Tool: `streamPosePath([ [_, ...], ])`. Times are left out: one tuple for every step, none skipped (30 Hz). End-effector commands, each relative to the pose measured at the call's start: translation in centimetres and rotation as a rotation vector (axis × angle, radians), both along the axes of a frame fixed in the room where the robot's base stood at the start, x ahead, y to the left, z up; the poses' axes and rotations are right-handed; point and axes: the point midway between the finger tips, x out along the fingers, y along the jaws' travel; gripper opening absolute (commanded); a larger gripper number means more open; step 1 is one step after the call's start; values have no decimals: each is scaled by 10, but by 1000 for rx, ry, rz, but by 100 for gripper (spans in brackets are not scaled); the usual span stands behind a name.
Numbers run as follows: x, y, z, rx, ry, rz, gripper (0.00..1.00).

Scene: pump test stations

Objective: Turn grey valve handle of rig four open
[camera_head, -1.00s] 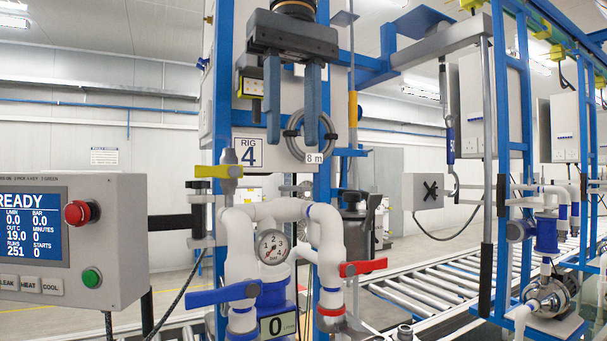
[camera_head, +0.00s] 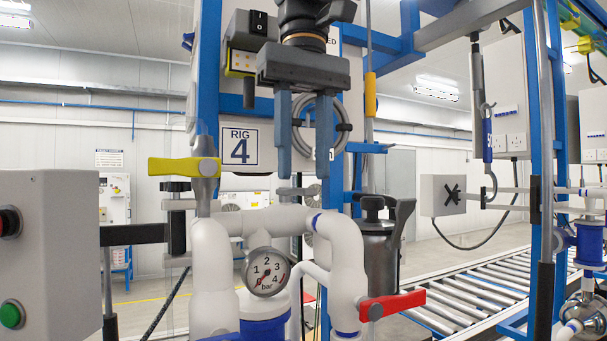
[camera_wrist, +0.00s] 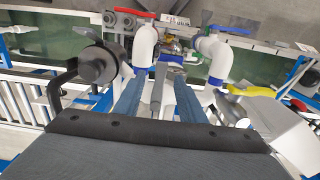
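Rig four carries a sign (camera_head: 240,148) with its number. My gripper (camera_head: 304,170) hangs in front of the rig, fingers down, open and empty. A grey bar (camera_wrist: 158,88) lies between and beyond the fingers in the wrist view. A short grey level piece (camera_head: 298,191) shows just below the fingertips in the head view. Either may be the grey handle; I cannot tell surely, nor whether they touch the fingers. A yellow handle (camera_head: 184,167) points left at the upper left. A red handle (camera_head: 392,304) sits on the right pipe; it also shows in the wrist view (camera_wrist: 135,12).
White pipes (camera_head: 212,265) and a pressure gauge (camera_head: 268,271) stand below my gripper. A grey control box (camera_head: 50,255) is at left. A dark grey canister (camera_head: 379,245) stands right of the pipes. A roller conveyor (camera_head: 470,300) runs behind at right.

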Motion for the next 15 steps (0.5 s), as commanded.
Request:
streamPosePath([
  [-1, 0, -6, -1, 2, 1, 37],
  [-1, 0, -9, -2, 3, 1, 37],
  [-1, 0, -13, -1, 1, 2, 37],
  [-1, 0, -15, -1, 2, 2, 37],
  [-1, 1, -17, -1, 2, 2, 37],
  [-1, 1, -19, -1, 1, 2, 37],
  [-1, 1, -21, 0, 0, 3, 37],
  [-1, 1, -22, 0, 0, 3, 37],
  [-1, 1, -22, 0, 0, 4, 37],
  [-1, 1, -23, 0, 0, 4, 37],
  [-1, 1, -23, 0, 0, 4, 37],
  [-1, 1, -23, 0, 0, 4, 37],
  [-1, 1, -23, 0, 0, 4, 37],
  [-1, 1, -23, 0, 0, 4, 37],
  [-1, 1, -23, 0, 0, 4, 37],
])
